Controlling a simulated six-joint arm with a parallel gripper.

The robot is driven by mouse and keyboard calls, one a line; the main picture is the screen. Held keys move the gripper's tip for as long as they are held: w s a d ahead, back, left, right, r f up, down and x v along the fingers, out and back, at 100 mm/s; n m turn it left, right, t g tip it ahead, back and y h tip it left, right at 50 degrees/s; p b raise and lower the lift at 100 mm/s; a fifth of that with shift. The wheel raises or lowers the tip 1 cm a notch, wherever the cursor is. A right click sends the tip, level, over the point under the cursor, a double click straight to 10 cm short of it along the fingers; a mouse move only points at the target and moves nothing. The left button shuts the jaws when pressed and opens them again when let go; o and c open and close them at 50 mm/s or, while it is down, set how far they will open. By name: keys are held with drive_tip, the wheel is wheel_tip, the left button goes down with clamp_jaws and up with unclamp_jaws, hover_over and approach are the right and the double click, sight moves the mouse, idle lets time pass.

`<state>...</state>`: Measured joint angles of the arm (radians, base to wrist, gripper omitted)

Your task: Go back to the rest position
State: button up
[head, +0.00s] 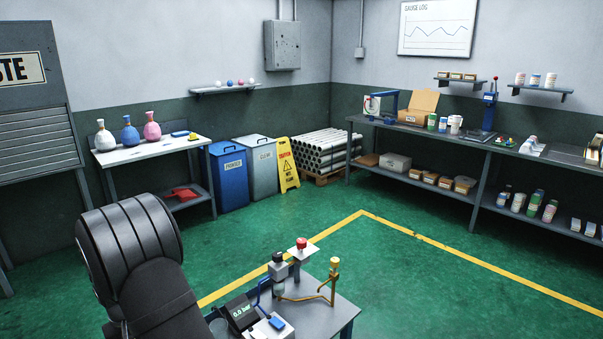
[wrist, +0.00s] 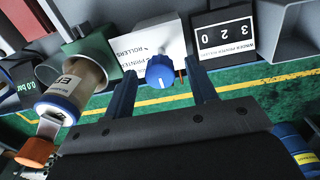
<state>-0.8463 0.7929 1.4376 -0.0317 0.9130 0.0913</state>
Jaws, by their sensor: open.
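In the wrist view my gripper (wrist: 159,68) is open, with its two blue fingers apart. A blue knob (wrist: 160,75) on a white panel (wrist: 145,42) marked "PRINTER ROLLERS" shows between the fingertips. Nothing is held; I cannot tell whether a finger touches the knob. In the head view my black arm fills the lower left and my gripper does not show.
In the wrist view a digit counter (wrist: 223,32) is right of the knob, and a cream cylinder (wrist: 72,82) with a blue end is left. In the head view a small grey bench (head: 325,315) carries valves and a pressure display (head: 240,312). Open green floor (head: 400,275) lies beyond.

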drive_tip(key=n, duration=0.6)
drive_tip(key=shift+n, duration=0.4)
idle(0.4)
